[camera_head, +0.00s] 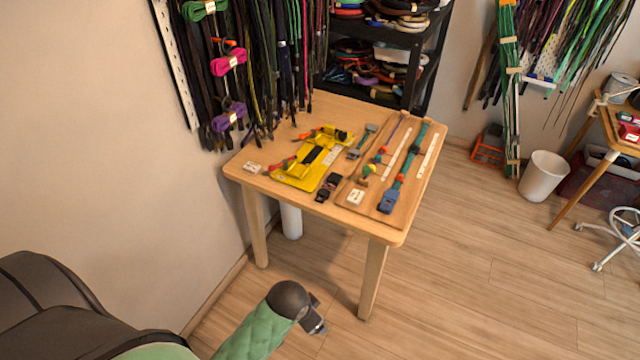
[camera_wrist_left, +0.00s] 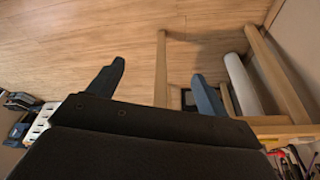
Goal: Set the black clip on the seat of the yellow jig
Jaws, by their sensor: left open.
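The yellow jig (camera_head: 290,178) lies on the left part of the wooden table, with a dark strip and a pale strip on it. A small black piece that looks like the black clip (camera_head: 322,194) lies on the table just right of the jig's near corner, apart from the seat. Its details are too small to tell. My left gripper (camera_head: 314,317) is low in front of the table, well away from the jig and clip. In the left wrist view its two fingers (camera_wrist_left: 156,86) are spread with nothing between them. My right gripper is not in view.
The wooden table (camera_head: 340,221) has its near edge and legs between my left gripper and the tabletop. A wooden board (camera_head: 412,195) with straps lies right of the jig. A small white block (camera_head: 252,167) sits at the left corner. Hanging cords are behind.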

